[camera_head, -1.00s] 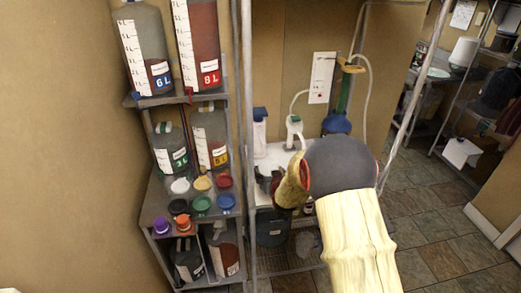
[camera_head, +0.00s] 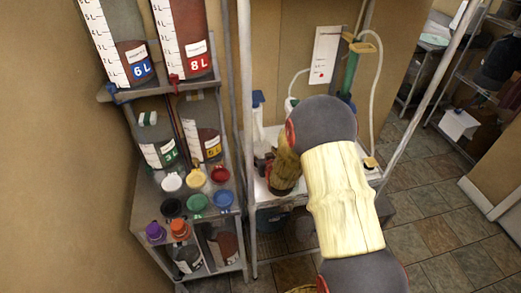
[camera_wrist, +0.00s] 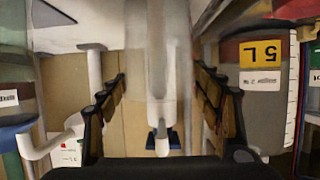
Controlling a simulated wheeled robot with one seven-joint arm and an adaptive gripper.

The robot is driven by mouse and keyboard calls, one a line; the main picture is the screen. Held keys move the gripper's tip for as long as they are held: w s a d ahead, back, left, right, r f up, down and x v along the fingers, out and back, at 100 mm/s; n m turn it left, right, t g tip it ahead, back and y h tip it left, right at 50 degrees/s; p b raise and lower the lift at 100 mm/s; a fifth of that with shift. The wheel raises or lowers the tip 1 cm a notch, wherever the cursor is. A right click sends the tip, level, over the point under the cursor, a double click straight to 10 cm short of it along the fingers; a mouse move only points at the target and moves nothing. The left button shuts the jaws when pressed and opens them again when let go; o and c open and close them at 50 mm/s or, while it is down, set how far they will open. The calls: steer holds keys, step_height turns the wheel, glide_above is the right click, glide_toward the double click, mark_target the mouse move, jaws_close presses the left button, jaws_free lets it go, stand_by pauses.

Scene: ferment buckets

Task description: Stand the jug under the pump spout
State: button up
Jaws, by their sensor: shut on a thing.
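In the wrist view my gripper (camera_wrist: 160,80) has its two dark and brown fingers on both sides of a pale, see-through upright thing, apparently the jug (camera_wrist: 158,40). Its outline is blurred and its base cannot be made out. In the head view my gripper (camera_head: 264,165) is over the white shelf top, and my arm hides most of what it holds. A white pump (camera_head: 290,104) stands behind my wrist, mostly covered. A white bent spout (camera_wrist: 40,140) shows at the left of the wrist view. Whether the jug is under it cannot be told.
A rack at the left holds marked buckets, such as the 6 L (camera_head: 128,45) and 8 L (camera_head: 188,40), with several coloured lids (camera_head: 197,201) below.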

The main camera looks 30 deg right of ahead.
steer(key=shift+s+r, duration=0.15)
steer(key=shift+s, duration=0.15)
steer(key=o, duration=0.8)
steer(key=shift+w+f, duration=0.1)
steer(key=shift+f, duration=0.15)
steer(key=o, duration=0.5)
steer(key=shift+r, duration=0.1)
steer(key=shift+r, duration=0.1)
steer(key=shift+s+a+r, duration=0.1)
steer(key=shift+s, duration=0.1)
steer(key=v, duration=0.7)
steer(key=shift+s, duration=0.1)
